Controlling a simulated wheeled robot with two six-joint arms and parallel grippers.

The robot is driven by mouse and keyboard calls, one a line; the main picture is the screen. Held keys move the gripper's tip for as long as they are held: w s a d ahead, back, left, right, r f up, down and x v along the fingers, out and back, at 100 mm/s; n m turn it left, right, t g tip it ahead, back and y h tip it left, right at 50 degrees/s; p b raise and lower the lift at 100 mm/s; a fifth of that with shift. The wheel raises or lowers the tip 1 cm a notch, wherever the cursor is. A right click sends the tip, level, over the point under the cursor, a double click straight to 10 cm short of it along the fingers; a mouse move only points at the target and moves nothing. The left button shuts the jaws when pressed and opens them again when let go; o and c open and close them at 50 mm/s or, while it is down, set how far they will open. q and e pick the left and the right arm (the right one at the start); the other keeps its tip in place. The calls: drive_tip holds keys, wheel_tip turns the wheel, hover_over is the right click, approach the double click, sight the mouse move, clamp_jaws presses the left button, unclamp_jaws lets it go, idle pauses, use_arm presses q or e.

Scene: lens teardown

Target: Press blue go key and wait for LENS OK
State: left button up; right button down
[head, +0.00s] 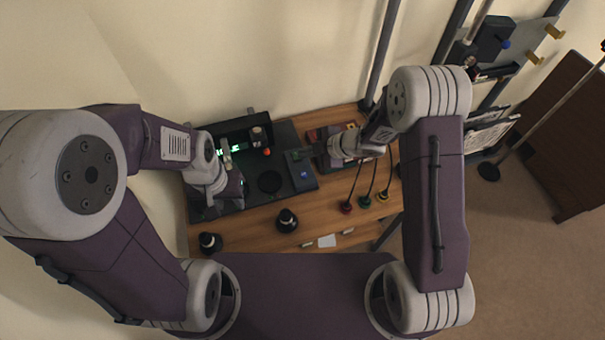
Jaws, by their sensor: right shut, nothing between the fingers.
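The blue go key (304,174) sits on a dark panel at the right end of the black bench unit (289,140). My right gripper (308,154) is shut and empty, just above and beside the blue key in the picture. I cannot tell its height over the panel. A lit green display (234,149) at the back left of the unit is partly covered by my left gripper (227,158); its text is not readable. The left gripper's fingers are too small and overlapped to tell open from shut.
A round dark recess (269,181) lies in the unit's middle. Two black cylindrical parts, one left (210,242) and one right (287,220), stand on the wooden bench (255,233).

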sight(307, 175)
drive_tip(key=f+b, duration=0.8)
drive_tip(key=shift+d+f, duration=0.1)
drive_tip(key=shift+d, duration=0.15)
drive_tip(key=shift+f, duration=0.25)
idle(1.4)
drive_tip(key=shift+f+b, duration=0.35)
drive_tip(key=shift+f, duration=0.1)
drive_tip(key=shift+f+b, duration=0.3)
drive_tip(key=shift+f, duration=0.05)
idle(0.5)
idle(0.3)
drive_tip(key=shift+r+p, duration=0.8)
drive_tip(key=shift+p, duration=0.1)
